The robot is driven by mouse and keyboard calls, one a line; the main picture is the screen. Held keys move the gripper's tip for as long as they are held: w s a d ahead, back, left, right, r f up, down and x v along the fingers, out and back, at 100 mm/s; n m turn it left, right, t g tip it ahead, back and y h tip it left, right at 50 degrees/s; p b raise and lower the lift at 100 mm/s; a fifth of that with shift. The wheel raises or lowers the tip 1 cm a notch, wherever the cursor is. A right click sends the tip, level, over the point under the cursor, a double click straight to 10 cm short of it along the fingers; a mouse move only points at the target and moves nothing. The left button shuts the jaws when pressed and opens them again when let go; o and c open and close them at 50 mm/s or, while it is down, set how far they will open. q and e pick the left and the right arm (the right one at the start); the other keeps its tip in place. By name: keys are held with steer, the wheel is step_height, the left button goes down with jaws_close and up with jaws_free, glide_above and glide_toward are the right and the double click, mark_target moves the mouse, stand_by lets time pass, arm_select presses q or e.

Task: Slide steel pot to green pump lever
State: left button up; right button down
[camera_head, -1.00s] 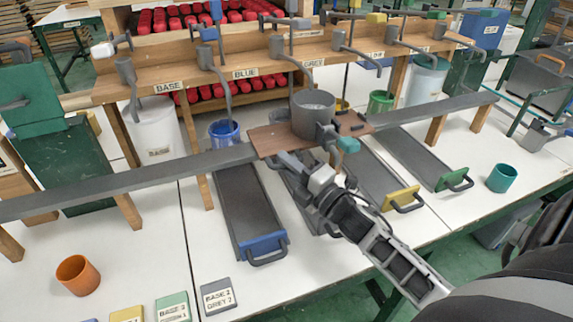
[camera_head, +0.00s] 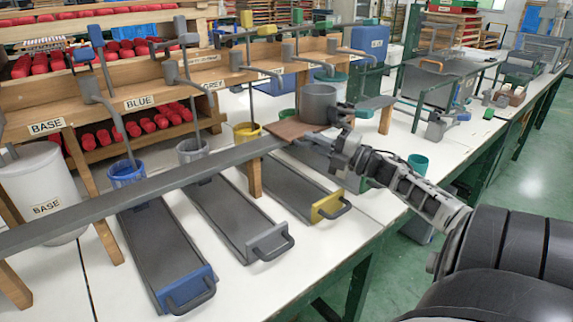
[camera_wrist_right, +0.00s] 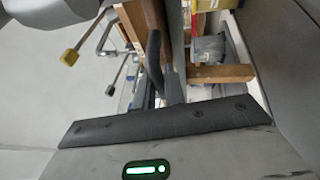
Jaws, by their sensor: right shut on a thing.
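The steel pot (camera_head: 317,106), an open grey cylinder, stands upright on a brown board (camera_head: 290,131) on the long dark rail. The green pump lever (camera_head: 323,25) rises from the wooden pump bench behind. My right gripper (camera_head: 340,140) is shut at the pot's near side, apparently on its handle; the fingertips and exact grip are hard to see. The right wrist view shows mostly gripper body and no clear pot. My left gripper is not in view.
The dark rail (camera_head: 120,191) runs left on wooden legs. Several trays with blue, grey and yellow fronts lie below it. A teal cup (camera_head: 418,163) stands right of my arm. Blue (camera_head: 127,173), grey (camera_head: 192,149) and yellow (camera_head: 247,132) buckets stand behind the rail.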

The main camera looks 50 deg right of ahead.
arm_select(q)
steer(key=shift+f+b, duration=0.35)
steer(key=shift+b, duration=0.7)
arm_select(e)
steer(key=d, duration=0.5)
steer(key=shift+s, duration=0.4)
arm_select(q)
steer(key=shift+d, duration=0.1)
arm_select(e)
steer(key=c, duration=1.5)
jaws_free()
arm_select(q)
steer(key=shift+p, duration=0.4)
arm_select(e)
glide_toward(317, 132)
steer(key=v, duration=0.9)
steer(key=shift+d+f, duration=0.1)
steer(key=shift+d, duration=0.1)
